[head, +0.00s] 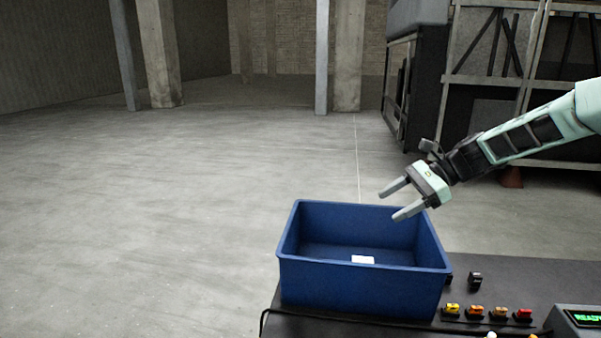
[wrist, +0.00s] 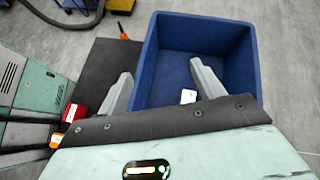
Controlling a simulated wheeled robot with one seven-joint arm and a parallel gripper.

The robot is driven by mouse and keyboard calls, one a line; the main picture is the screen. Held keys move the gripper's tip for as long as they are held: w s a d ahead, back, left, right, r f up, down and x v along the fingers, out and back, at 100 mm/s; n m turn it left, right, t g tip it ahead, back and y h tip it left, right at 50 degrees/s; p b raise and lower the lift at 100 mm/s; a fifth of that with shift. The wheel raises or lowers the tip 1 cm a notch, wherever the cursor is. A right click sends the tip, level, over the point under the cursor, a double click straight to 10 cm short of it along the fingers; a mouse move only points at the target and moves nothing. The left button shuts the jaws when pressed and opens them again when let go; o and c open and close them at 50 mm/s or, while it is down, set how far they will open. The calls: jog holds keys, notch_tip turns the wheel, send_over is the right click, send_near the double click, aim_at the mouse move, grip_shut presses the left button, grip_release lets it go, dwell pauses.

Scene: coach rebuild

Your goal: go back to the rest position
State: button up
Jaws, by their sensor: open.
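My gripper (head: 389,203) is open and empty above the right part of a blue bin. Its two grey fingers are spread apart, and they also show in the wrist view (wrist: 162,82) with the bin beyond them. The blue bin (head: 362,279) stands upright on a dark tabletop; the wrist view shows it from above (wrist: 250,75). A small white item (head: 363,260) lies on the bin's floor, and it shows between the fingers in the wrist view (wrist: 188,97). What the item is cannot be told.
The dark tabletop (head: 520,275) carries several small coloured parts (head: 476,311) and a device with a green "READY" display (head: 583,318) at the right. A dark framed structure (head: 500,90) stands behind my arm. Concrete floor (head: 150,220) lies open to the left.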

jog(key=s+a+n+g+h, duration=0.1)
jog(key=s+a+n+h, duration=0.2)
jog(key=s+a+n, duration=0.55)
jog(key=s+a+n+g+h, duration=0.25)
jog(key=s+a, duration=0.25)
jog(key=s, duration=0.7)
jog(key=s+d+n+t+h, duration=0.1)
jog(key=s+n+h, duration=0.1)
jog(key=s+n, duration=0.4)
jog(key=s+d+f+n+t+h, duration=0.1)
jog(key=s+n, duration=0.5)
jog(key=s, duration=0.6)
jog(key=shift+s+d+f+n+t+h, duration=0.2)
jog(key=shift+s+d+n+t+h, duration=0.1)
jog(key=shift+d+t+h, duration=0.6)
jog(key=shift+w+a, duration=0.1)
jog(key=shift+a, duration=0.1)
